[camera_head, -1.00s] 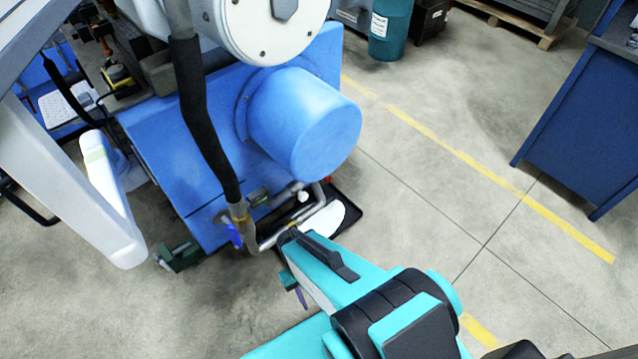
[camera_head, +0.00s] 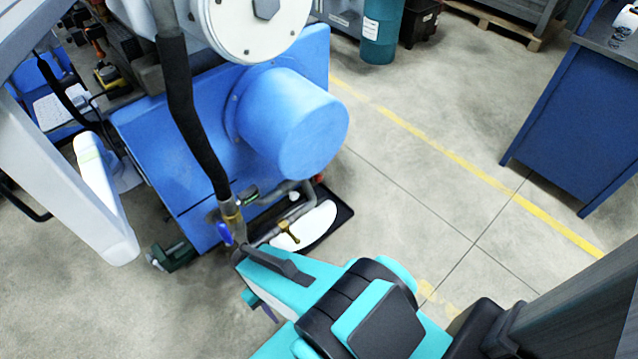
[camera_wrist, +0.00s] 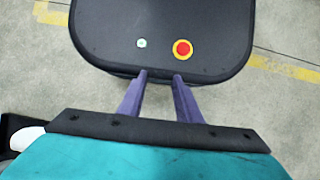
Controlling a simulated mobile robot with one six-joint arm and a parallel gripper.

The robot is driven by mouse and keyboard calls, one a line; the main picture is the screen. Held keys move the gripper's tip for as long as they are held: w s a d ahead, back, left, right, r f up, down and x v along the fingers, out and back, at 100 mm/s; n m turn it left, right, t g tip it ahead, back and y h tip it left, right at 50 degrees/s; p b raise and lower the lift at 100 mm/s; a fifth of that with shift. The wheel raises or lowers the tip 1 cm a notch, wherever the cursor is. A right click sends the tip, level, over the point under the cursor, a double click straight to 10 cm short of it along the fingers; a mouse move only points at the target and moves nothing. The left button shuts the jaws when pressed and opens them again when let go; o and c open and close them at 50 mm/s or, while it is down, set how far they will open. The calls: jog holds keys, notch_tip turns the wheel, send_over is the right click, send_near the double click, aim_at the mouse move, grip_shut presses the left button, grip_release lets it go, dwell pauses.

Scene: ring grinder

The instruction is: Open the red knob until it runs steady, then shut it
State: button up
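A blue lever handle (camera_head: 224,232) sits on the pipework low on the blue machine (camera_head: 185,150). A small brass tap (camera_head: 289,232) stands beside it, above a black tray (camera_head: 345,213) holding a white pool or sheet (camera_head: 316,216). My gripper's fingers (camera_wrist: 160,76) are purple, apart and empty in the wrist view. In the head view my arm hides most of the gripper; a purple finger (camera_head: 268,313) shows below the tray, apart from the tap and lever.
A thick black hose (camera_head: 190,120) drops to the pipework. A dark green vise-like part (camera_head: 175,256) lies at the machine's lower left. A blue cabinet (camera_head: 570,125) stands at right. The floor between it and the machine is clear.

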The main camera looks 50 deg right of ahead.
jog(key=shift+o, duration=0.5)
